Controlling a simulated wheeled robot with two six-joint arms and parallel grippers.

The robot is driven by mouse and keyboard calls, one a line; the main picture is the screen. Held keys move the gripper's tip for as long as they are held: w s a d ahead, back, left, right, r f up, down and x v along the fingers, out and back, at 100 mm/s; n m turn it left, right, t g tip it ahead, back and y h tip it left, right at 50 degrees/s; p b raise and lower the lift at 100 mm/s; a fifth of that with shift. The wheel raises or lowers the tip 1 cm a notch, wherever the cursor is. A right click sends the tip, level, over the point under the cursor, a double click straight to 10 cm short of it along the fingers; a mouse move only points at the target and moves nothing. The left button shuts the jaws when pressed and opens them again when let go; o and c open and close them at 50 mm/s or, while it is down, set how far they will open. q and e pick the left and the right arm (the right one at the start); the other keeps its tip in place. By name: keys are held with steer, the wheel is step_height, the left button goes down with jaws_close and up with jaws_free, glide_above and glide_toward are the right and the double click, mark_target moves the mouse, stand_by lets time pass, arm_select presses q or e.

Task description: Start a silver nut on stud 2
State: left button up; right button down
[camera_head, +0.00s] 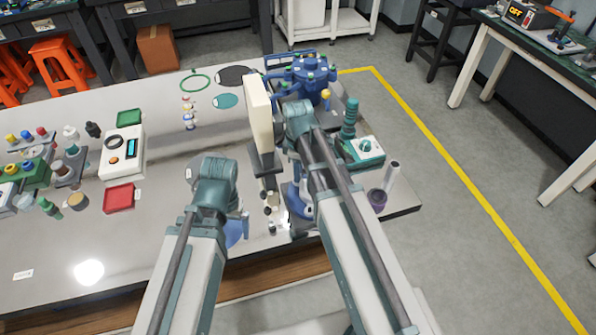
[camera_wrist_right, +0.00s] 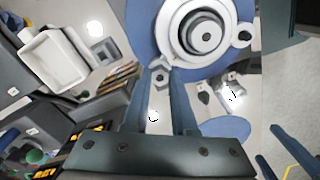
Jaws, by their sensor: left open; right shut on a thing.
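In the right wrist view, my right gripper (camera_wrist_right: 160,84) is shut on a small silver hex nut (camera_wrist_right: 161,77) at its fingertips. The nut is beside the rim of a round blue flange (camera_wrist_right: 140,28) with a white ring and a dark grey centre. A stud (camera_wrist_right: 245,35) stands at the flange's right edge; I cannot tell its number. The flange is mostly hidden behind my right arm in the head view. There, my right gripper (camera_head: 270,197) points down over the table. My left gripper (camera_head: 243,222) is open and empty, over the table to the left.
A blue multi-port unit (camera_head: 312,82) stands at the back right of the table. Red (camera_head: 119,198) and green (camera_head: 129,117) trays lie left. The front left table is mostly clear.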

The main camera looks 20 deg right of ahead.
steer(key=m, duration=0.4)
stand_by(0.4)
steer(key=m, duration=0.4)
stand_by(0.4)
